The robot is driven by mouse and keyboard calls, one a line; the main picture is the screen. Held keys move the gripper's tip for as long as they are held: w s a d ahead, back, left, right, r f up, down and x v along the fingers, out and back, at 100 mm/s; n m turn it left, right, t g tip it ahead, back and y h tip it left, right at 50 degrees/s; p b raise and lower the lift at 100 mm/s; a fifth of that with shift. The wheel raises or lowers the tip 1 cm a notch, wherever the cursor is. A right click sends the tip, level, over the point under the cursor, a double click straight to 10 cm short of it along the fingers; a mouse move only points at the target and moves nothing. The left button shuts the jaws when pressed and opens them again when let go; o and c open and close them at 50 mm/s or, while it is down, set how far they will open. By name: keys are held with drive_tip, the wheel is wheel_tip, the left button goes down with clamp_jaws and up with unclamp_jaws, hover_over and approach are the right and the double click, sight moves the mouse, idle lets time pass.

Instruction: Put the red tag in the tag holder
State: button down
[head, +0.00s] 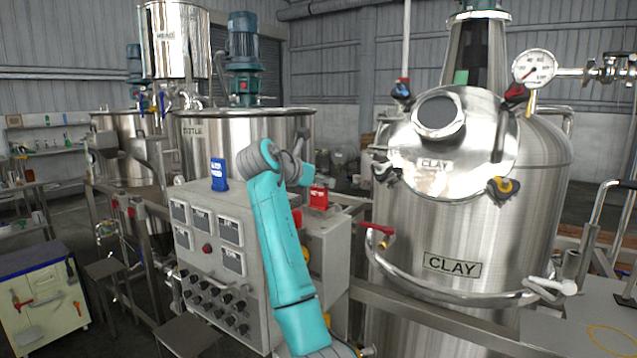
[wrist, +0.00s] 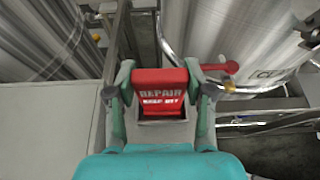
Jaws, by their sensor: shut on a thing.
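The red tag (wrist: 160,90) has white lettering that reads REPAIR, with a smaller line below it. My gripper (wrist: 159,78) is shut on it, with one finger at each side. In the head view the red tag (head: 319,196) shows just right of my gripper (head: 298,172), near the right edge of the grey control cabinet. A grey box-like frame (wrist: 166,132) surrounds the tag's lower edge in the wrist view.
A blue tag (head: 219,174) stands on the grey control cabinet (head: 205,268). The steel CLAY tank (head: 455,225) stands close to the right, with a red-handled valve (head: 379,231) at its side. More tanks (head: 243,130) stand behind the cabinet.

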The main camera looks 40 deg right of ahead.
drive_tip(key=shift+f, duration=0.15)
drive_tip(key=shift+c, duration=2.2)
unclamp_jaws()
drive_tip(key=shift+f, duration=0.1)
drive_tip(key=shift+r, duration=0.25)
drive_tip(key=v, duration=1.2)
drive_tip(key=shift+f, duration=0.15)
